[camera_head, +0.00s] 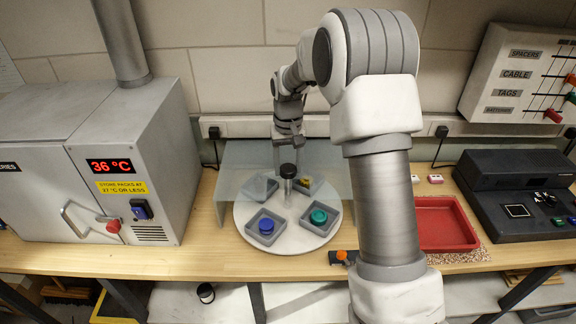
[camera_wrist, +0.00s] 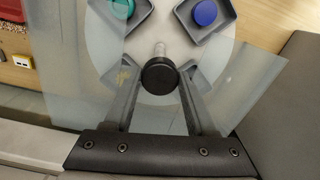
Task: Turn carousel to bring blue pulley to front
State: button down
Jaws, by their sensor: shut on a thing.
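The carousel (camera_head: 284,243) is a round white disc on the bench with square grey trays around a centre post topped by a black knob (camera_head: 288,171). The blue pulley (camera_head: 266,226) sits in the front-left tray, and in the wrist view (camera_wrist: 204,13) it is at upper right. A teal pulley (camera_head: 318,217) sits in the front-right tray. A yellow thing (camera_head: 305,181) shows in the back-right tray. The back-left tray's contents are unclear behind the screen. My gripper (camera_head: 288,166) points down over the centre, its fingers either side of the knob, which also shows in the wrist view (camera_wrist: 160,75).
A translucent screen (camera_head: 235,165) stands around the carousel's back. A grey oven-like cabinet (camera_head: 150,150) is at left. A red tray (camera_head: 445,222) and a black console (camera_head: 510,185) are at right. A small dark block with an orange knob (camera_head: 342,256) lies by the disc's front right.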

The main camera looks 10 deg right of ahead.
jog(key=shift+n, duration=3.4)
jog(key=shift+c, duration=1)
grip_release()
notch_tip(320, 180, up, 18)
jog(key=shift+f, duration=0.25)
